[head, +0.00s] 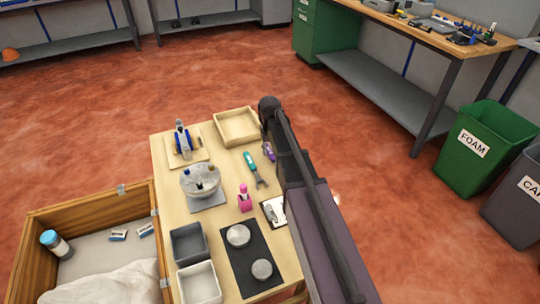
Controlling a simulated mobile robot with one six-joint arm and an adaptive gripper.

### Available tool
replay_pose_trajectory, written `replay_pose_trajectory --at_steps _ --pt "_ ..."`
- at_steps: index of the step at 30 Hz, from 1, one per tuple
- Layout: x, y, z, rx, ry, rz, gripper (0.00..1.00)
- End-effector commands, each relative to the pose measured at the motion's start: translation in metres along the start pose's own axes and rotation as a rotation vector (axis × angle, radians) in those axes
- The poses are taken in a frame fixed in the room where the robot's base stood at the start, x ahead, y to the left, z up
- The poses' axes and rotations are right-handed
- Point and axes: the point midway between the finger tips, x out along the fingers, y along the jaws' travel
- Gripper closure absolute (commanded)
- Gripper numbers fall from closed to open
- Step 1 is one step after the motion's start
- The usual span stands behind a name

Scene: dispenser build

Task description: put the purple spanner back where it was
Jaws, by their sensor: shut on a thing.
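The purple spanner (268,151) shows at the right side of the wooden table, beside the dark end of my arm. Part of it is hidden by the arm. My gripper (275,150) is at the spanner, shut on it; its fingers are mostly hidden and blend with the dark arm links. I cannot tell whether the spanner touches the table top. A teal spanner (253,168) lies just left of it, apart from it.
The table (225,158) also holds a wooden tray (237,126), a bowl (200,181), a pink bottle (245,199), a clipboard (272,209), a black mat (251,258) and a grey bin (188,243). A wooden crate (90,197) stands left. A green FOAM bin (487,150) is right.

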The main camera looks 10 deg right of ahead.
Motion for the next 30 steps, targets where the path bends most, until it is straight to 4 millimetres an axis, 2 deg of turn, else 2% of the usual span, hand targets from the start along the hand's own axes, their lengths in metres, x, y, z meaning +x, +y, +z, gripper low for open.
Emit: replay_pose_trajectory --at_steps 1,4,21,22,25,30 --pt "0.008 0.0001 0.0 0.0 0.0 0.0 1.0" --pt "0.0127 0.0002 0.0 0.0 0.0 0.0 1.0" --pt "0.0175 0.0005 0.0001 0.001 0.0 0.0 1.0" --pt "0.0173 0.0005 0.0001 0.001 0.0 0.0 0.64" --pt "0.0164 0.0005 0.0001 0.001 0.0 0.0 0.34" --pt "0.0163 0.0005 0.0001 0.001 0.0 0.0 0.32"
